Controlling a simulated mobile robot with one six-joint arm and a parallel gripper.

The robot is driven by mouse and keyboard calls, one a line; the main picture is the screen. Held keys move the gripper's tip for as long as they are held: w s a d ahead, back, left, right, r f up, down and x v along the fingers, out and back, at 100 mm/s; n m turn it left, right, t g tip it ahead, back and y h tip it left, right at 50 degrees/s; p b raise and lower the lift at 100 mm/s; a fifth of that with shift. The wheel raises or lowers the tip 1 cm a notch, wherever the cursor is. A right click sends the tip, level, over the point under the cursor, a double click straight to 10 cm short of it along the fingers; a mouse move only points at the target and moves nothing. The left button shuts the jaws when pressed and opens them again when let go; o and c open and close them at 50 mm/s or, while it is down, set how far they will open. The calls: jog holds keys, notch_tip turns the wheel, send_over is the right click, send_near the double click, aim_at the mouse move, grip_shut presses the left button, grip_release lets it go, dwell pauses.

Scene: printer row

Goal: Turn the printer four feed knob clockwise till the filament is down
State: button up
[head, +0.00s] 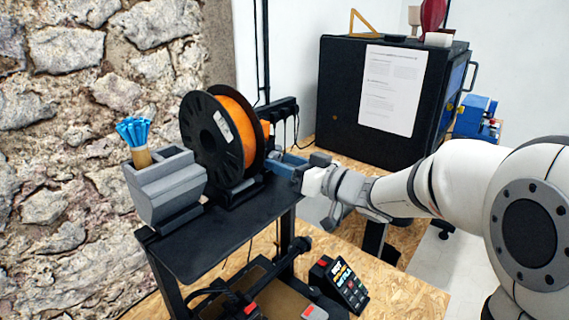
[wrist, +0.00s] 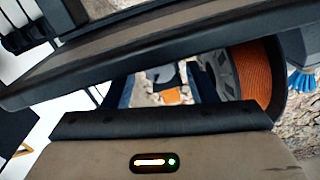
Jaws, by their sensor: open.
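A black-framed printer (head: 165,292) carries a large spool of orange filament (head: 238,128) on its top shelf; the spool also shows in the wrist view (wrist: 249,72). My gripper (head: 284,166) reaches in from the right, just right of the spool. In the wrist view my open gripper (wrist: 164,88) has a finger on each side of a gap. A small orange part (wrist: 171,96) and a grey part show in that gap. I cannot make out the feed knob clearly, nor tell whether a finger touches anything. No printer number is readable.
A control box (head: 339,285) sits below on the chipboard bench. A large black enclosure (head: 345,95) stands behind. A stone wall closes the left.

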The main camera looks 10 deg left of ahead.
jog(key=b+v, duration=0.1)
jog(key=v, duration=0.6)
jog(key=shift+d, duration=0.1)
